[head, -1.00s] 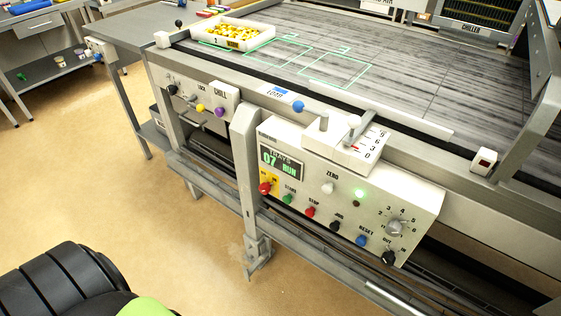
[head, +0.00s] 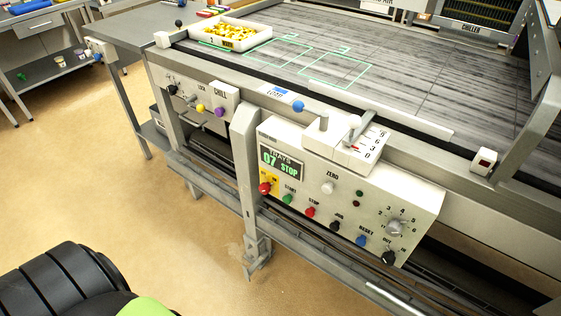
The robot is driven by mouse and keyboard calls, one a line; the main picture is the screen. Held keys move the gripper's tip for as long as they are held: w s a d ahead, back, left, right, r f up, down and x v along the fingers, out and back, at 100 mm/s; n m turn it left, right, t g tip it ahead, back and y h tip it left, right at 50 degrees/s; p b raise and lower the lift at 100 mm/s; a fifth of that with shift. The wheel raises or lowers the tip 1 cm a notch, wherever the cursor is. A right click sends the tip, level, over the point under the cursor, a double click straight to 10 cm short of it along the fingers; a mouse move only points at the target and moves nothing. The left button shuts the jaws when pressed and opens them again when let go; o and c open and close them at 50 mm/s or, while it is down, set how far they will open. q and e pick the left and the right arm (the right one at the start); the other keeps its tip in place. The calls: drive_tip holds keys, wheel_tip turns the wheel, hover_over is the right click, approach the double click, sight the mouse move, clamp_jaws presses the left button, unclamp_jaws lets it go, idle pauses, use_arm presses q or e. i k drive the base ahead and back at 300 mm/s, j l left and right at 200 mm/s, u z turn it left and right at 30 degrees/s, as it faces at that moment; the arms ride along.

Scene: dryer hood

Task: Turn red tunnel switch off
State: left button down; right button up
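A red knob (head: 264,188) sits on a yellow plate (head: 269,178) at the left end of the white control panel (head: 335,213). The plate's lettering and the knob's exact position are too small to read. The display (head: 281,163) above it reads "TRAYS 07 STOP". A second red control (head: 310,212), under the label "STOP", sits further right. The small indicator lamp (head: 359,194) on the panel is dark. Neither of my grippers is in view, and nothing of mine touches the panel.
A white tray of yellow pieces (head: 232,32) stands on the belt (head: 410,60). A smaller panel with yellow and purple knobs (head: 200,97) is left of the post (head: 245,150). Other knobs and a lever (head: 354,124) crowd the red knob's panel.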

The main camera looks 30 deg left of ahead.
sight(265, 188)
drive_tip(key=u, duration=1.15)
